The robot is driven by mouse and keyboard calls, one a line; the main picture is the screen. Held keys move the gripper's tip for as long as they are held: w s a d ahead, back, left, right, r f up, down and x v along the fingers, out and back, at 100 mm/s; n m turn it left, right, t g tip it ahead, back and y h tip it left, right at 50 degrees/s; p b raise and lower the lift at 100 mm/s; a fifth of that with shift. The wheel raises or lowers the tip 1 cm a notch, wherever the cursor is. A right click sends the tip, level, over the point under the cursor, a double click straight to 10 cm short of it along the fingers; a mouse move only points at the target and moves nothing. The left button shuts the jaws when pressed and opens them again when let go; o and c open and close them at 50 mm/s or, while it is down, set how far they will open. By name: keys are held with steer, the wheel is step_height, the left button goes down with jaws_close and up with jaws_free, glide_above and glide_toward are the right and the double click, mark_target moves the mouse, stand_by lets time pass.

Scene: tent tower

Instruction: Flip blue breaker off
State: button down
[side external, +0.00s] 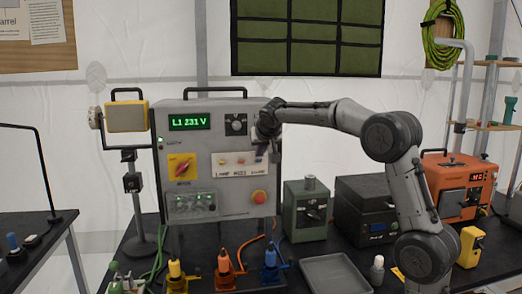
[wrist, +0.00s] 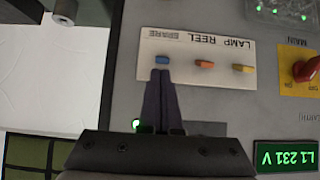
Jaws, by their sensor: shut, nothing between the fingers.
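The blue breaker (wrist: 162,60) is a small blue toggle on a cream plate (wrist: 215,80), beside the SPARE label, which appears upside down in the wrist view. My gripper (wrist: 160,73) is shut and empty. Its narrow dark fingertips appear right at the blue breaker's edge; I cannot tell whether they touch it. In the side external view my gripper (side external: 262,154) is at the right end of the cream plate (side external: 232,163) on the grey panel (side external: 225,140), and the arm hides the blue breaker there.
The orange breaker (wrist: 204,64) and yellow breaker (wrist: 243,68) sit on the same plate. A red rotary switch (side external: 182,168) and a red-orange button (side external: 259,197) stand out from the panel. Yellow, orange and blue plugs (side external: 270,262) stand on the black table below.

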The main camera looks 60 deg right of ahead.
steer(key=shift+s+a+f+t+h, duration=0.2)
steer(key=shift+s+t+h, duration=0.05)
steer(key=shift+t+h, duration=0.35)
stand_by(0.7)
steer(key=shift+s+a+f, duration=0.15)
steer(key=shift+f, duration=0.15)
stand_by(0.3)
steer(key=shift+s+a+f, duration=0.2)
steer(key=shift+f, duration=0.2)
steer(key=shift+r, duration=0.85)
steer(key=s+a+f, duration=0.2)
steer(key=s+a, duration=0.5)
stand_by(0.4)
stand_by(0.3)
